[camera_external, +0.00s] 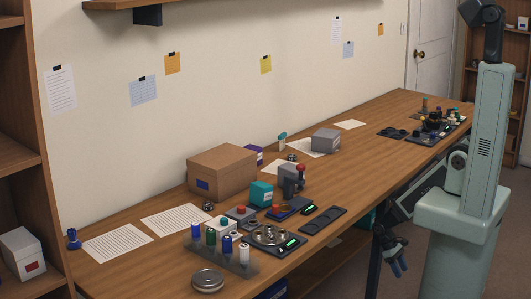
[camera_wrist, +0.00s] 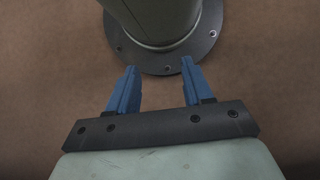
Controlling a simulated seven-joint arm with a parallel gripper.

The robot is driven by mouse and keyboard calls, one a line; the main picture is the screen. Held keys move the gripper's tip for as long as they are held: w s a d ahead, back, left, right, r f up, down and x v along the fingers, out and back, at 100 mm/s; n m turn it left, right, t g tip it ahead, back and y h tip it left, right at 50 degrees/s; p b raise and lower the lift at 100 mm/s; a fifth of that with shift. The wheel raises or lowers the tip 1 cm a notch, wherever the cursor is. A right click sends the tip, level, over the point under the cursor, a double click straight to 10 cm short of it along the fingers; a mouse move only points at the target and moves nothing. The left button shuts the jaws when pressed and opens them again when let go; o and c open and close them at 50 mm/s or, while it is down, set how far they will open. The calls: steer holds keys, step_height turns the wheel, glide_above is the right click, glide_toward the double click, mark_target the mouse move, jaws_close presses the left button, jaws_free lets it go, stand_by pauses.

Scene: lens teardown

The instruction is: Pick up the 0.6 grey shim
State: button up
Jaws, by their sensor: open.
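My gripper (camera_external: 398,268) hangs low beside the bench, below the level of its top and near the arm's column. In the wrist view its two blue fingers (camera_wrist: 158,68) are apart with nothing between them. They point at a round bolted flange over a brown floor. I cannot pick out the 0.6 grey shim in either view. Small parts lie on a dark mat (camera_external: 437,128) at the bench's far end, and small items sit in a round metal dish (camera_external: 268,236) at the near end. They are too small to identify.
The wooden bench (camera_external: 375,150) runs along the wall, mostly bare in its middle. Near its front stand a bottle rack (camera_external: 225,257), a round tin (camera_external: 208,280) and a dark recessed tray (camera_external: 323,220). A cardboard box (camera_external: 222,170) and a grey box (camera_external: 326,140) stand farther back.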

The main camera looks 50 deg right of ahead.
steer(key=o, duration=0.4)
steer(key=shift+c, duration=0.2)
